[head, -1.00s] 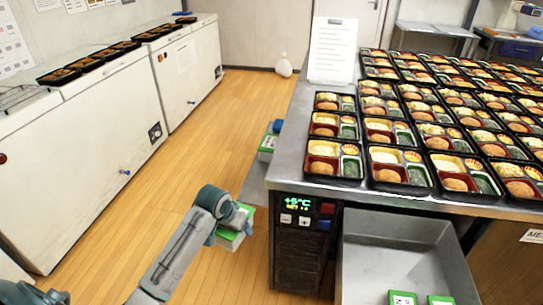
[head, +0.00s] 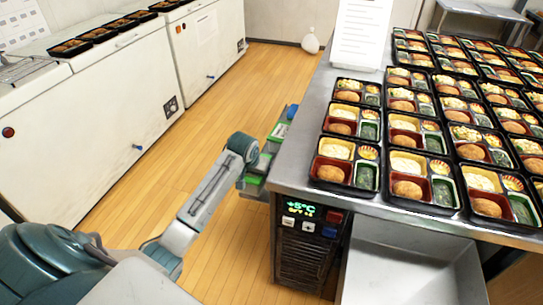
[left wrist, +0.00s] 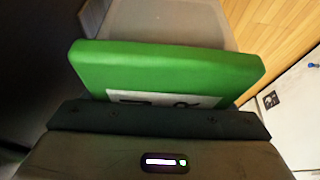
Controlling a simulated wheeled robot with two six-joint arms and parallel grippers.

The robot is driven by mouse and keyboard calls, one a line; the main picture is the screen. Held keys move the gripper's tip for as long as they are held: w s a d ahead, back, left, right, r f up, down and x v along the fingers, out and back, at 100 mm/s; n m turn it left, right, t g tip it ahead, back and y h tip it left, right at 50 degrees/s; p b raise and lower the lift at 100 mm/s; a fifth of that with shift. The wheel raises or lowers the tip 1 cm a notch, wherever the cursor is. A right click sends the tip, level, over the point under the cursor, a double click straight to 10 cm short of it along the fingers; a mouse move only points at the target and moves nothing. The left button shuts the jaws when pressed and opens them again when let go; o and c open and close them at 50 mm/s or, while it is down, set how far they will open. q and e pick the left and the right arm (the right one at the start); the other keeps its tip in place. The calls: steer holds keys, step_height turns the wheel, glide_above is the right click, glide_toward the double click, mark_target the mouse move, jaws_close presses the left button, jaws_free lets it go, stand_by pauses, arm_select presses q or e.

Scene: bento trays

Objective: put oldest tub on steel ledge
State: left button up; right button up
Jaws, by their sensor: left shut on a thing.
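My left gripper (head: 246,168) is shut on a green-lidded tub (head: 252,184) at the left side of the steel counter. The tub's green lid (left wrist: 165,68) with part of a white label fills the middle of the left wrist view. Another green-lidded tub (head: 278,131) is farther back along the counter's side. A grey surface (left wrist: 175,22) lies just beyond the held tub; I cannot tell whether they touch. The steel ledge is mostly hidden by my arm and the tubs. Dates on the labels are not readable. My right gripper is out of view.
The steel counter (head: 303,165) carries many filled bento trays, with a +5°C display (head: 301,209) below its front edge. An open grey drawer (head: 412,268) juts out at the front. White chest freezers (head: 95,105) line the left wall. The wooden floor (head: 235,95) between is clear.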

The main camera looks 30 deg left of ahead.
arm_select(q)
steer(key=w, duration=0.4)
steer(key=shift+w+a+f, duration=0.1)
steer(key=shift+w+a, duration=0.2)
steer(key=shift+a, duration=0.1)
steer(key=w, duration=0.2)
steer(key=w+a, duration=0.1)
steer(key=w, duration=0.3)
steer(key=shift+a+f, duration=0.2)
steer(key=shift+f, duration=0.2)
steer(key=shift+w+f, duration=0.15)
step_height(320, 180, down, 3)
steer(key=shift+f, duration=0.15)
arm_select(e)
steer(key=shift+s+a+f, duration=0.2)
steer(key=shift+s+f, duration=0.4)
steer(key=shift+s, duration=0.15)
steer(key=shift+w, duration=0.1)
arm_select(q)
steer(key=shift+f, duration=0.45)
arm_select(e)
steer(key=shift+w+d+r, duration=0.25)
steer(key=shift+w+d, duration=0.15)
